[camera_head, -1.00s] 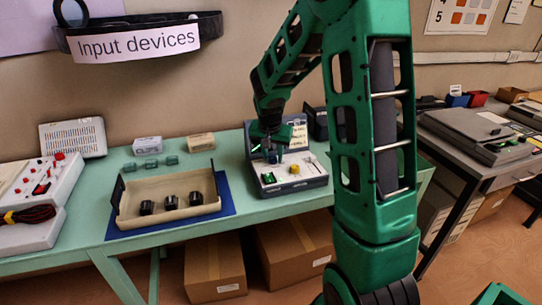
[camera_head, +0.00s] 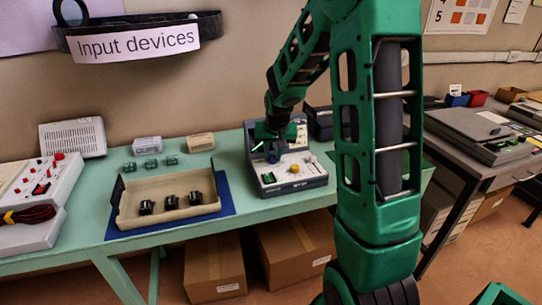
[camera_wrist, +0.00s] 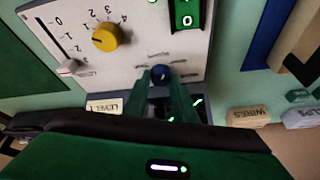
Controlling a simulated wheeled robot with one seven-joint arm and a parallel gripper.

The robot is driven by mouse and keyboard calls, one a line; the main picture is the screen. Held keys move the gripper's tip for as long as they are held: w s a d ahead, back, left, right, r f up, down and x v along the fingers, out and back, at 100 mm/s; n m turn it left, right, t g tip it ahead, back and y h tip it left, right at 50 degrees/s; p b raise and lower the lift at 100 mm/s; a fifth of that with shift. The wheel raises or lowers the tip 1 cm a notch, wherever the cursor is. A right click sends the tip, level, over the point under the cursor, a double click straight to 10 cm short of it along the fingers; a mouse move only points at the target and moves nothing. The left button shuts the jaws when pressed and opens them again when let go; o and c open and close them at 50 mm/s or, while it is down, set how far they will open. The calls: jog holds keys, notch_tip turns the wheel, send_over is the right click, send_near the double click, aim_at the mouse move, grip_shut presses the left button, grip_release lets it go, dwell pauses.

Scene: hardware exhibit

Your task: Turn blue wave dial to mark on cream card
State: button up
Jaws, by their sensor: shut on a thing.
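The blue wave dial (camera_wrist: 161,73) sits on the pale panel of a grey instrument case (camera_head: 291,188), with small printed labels around it. My gripper (camera_wrist: 161,78) is shut on the dial, one green finger on each side. In the head view my gripper (camera_head: 272,151) reaches down over the left of the panel, and the blue dial shows just below it. A cream card (camera_wrist: 104,106) beyond the panel edge reads "LEVEL 1"; my gripper body hides the rest. The dial's pointer is too small to read.

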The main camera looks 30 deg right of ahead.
jog(key=n+y, duration=0.2)
jog(key=n, duration=0.3)
jog(key=shift+n, duration=0.3)
jog(key=shift+w, duration=0.1)
dwell(0.3)
jog(key=o, duration=0.8)
jog(key=shift+c, duration=0.2)
jog(key=shift+d+r, duration=0.1)
jog(key=v, duration=1)
jog(key=shift+s+r, duration=0.25)
